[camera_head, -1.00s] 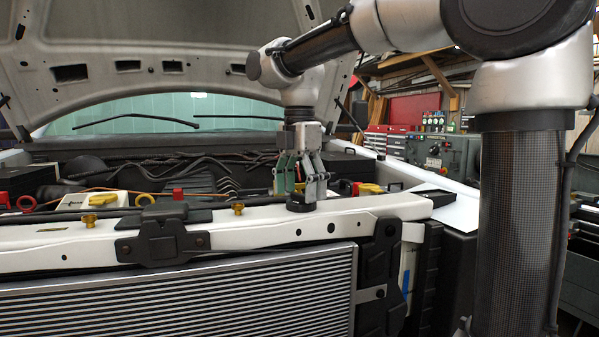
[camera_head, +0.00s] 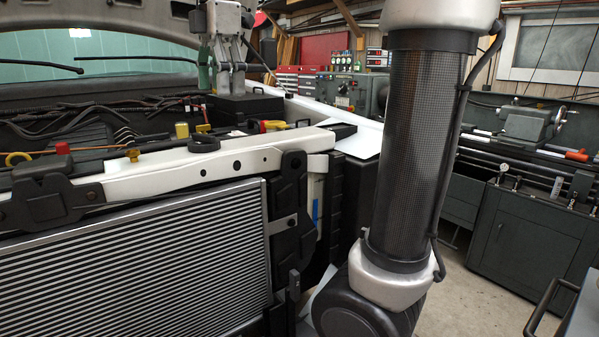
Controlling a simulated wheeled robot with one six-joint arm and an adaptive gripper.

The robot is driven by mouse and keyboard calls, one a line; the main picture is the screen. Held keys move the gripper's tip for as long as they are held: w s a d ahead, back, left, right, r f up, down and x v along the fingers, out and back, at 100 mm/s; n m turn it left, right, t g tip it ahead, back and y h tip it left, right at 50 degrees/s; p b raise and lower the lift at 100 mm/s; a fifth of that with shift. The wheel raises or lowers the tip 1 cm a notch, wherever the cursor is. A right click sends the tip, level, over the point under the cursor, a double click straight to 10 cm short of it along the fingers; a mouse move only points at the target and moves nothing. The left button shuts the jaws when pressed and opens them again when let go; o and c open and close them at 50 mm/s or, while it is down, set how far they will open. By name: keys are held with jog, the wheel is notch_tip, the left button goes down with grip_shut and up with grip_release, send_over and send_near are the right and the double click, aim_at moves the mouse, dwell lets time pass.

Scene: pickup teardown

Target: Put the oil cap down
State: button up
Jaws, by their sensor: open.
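The oil cap (camera_head: 204,144), a round black cap, sits on top of the white front crossbeam (camera_head: 222,163) of the pickup, above the radiator. My gripper (camera_head: 222,91) hangs above and slightly to the right of the cap in the picture, pointing down. Its two fingers are apart with nothing between them, and there is a clear gap between the fingertips and the cap. The top of the gripper's wrist is cut off by the frame's upper edge.
The radiator (camera_head: 150,250) fills the lower left. Black hoses and a black box (camera_head: 247,107) lie in the engine bay behind the beam. My arm's column stands at centre right. A grey workbench cabinet (camera_head: 530,240) stands at the right, with open floor before it.

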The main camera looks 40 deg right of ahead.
jog(key=s+d+f+m+t, duration=0.1)
jog(key=s+d+f+m, duration=0.4)
jog(key=s+f+m, duration=0.3)
jog(key=s+d+f+m+t, duration=0.2)
jog(key=s+d+f+m, duration=0.4)
jog(key=s+f+m, duration=0.2)
notch_tip(320, 180, down, 4)
jog(key=shift+d+f+m+t, duration=0.2)
jog(key=shift+m+t, duration=0.1)
jog(key=shift+m, duration=0.8)
jog(key=shift+s, duration=0.1)
